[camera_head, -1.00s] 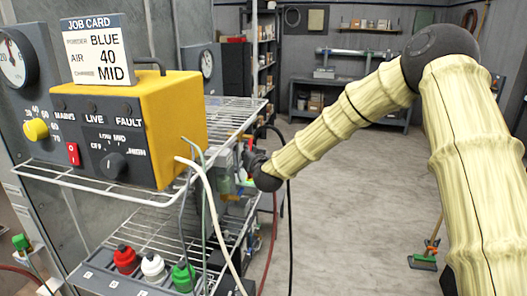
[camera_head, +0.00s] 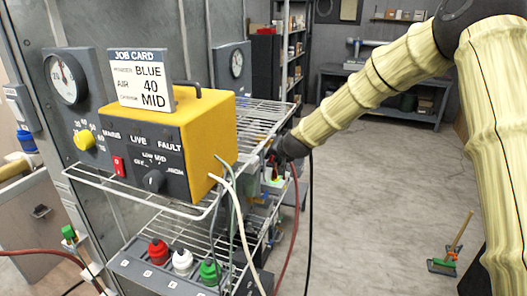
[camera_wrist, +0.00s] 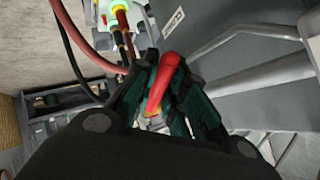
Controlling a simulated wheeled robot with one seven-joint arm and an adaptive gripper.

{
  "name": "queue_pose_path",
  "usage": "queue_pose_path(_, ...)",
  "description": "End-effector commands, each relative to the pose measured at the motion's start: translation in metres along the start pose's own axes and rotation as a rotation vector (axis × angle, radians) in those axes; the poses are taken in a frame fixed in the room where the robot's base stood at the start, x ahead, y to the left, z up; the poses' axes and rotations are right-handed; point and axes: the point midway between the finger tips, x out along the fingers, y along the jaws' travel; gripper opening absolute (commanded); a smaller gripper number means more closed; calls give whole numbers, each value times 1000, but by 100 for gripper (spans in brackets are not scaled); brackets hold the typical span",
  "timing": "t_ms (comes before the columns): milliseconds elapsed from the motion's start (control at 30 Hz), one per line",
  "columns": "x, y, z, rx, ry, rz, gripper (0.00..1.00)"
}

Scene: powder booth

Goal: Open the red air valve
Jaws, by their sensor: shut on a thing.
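The red air valve's handle (camera_wrist: 164,78) shows in the wrist view as a red lever standing between my two dark green-black fingers. My gripper (camera_wrist: 162,92) is shut on this lever, with a finger on each side. A brass-coloured fitting (camera_wrist: 153,120) shows just below the lever. In the head view my gripper (camera_head: 276,160) is at the right side of the wire shelf, small and partly hidden, and a bit of red shows by it. The valve body is mostly hidden by the fingers.
A yellow control box (camera_head: 205,130) with a job card (camera_head: 140,78) stands on the wire shelf (camera_head: 255,125). Red, white and green capped bottles (camera_head: 183,262) stand below. A red hose (camera_wrist: 85,55) runs close to the fingers. The floor (camera_head: 370,220) to the right is mostly clear.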

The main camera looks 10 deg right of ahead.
Motion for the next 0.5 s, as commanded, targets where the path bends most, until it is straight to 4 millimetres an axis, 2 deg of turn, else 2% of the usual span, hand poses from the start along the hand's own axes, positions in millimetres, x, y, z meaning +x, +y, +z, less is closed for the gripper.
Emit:
queue_pose_path(200, -6, 15, -4, 24, -18, 16, 0)
queue_pose_path(500, -6, 16, -4, 25, -19, 18, 0)
